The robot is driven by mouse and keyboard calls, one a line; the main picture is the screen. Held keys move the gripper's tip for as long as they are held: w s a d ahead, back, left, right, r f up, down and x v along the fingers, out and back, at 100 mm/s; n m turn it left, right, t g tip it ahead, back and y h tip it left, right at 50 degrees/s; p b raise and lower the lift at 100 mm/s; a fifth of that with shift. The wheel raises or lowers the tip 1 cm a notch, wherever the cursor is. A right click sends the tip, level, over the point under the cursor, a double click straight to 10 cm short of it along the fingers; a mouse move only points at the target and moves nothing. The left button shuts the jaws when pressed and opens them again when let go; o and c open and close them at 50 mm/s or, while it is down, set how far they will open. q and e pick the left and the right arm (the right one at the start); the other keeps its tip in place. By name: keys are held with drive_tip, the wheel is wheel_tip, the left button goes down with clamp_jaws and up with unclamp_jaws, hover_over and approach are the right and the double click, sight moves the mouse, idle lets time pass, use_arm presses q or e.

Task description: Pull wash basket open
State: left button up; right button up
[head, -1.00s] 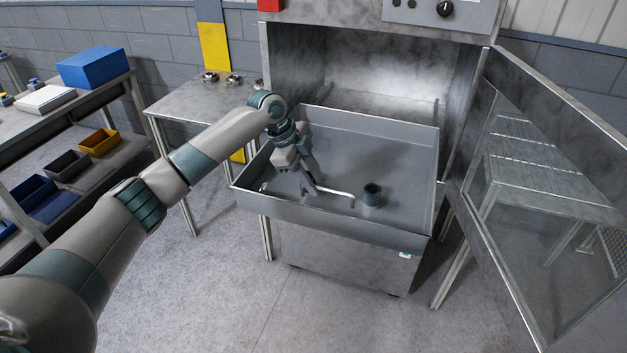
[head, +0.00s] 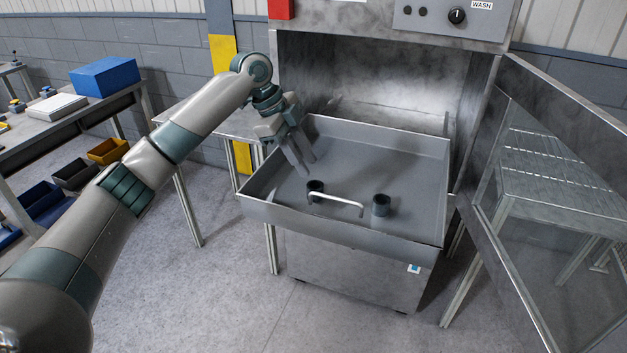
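The wash basket (head: 400,160) is a wide, shallow grey metal tray, pulled forward out of the open washer (head: 385,65). Its front wall stands clear of the cabinet below. A pale bar handle (head: 336,199) shows at the front of the basket. Two dark cylindrical cups stand in the basket, one (head: 381,206) right of the handle and one (head: 315,187) near its left end. My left gripper (head: 309,168) is above the left part of the basket, behind and above the handle, apart from it. Its fingers are spread and empty. My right gripper is not in view.
The washer's glazed door (head: 550,200) stands open on the right. A metal side table (head: 235,122) is at the left of the washer. A bench (head: 60,128) with a blue box (head: 104,76) and bins is farther left. The floor in front is clear.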

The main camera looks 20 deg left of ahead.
use_arm(q)
drive_tip(key=b+v, duration=0.1)
drive_tip(key=v, duration=0.6)
drive_tip(key=shift+r+b, duration=0.2)
drive_tip(key=shift+b, duration=0.15)
drive_tip(key=shift+a, duration=0.1)
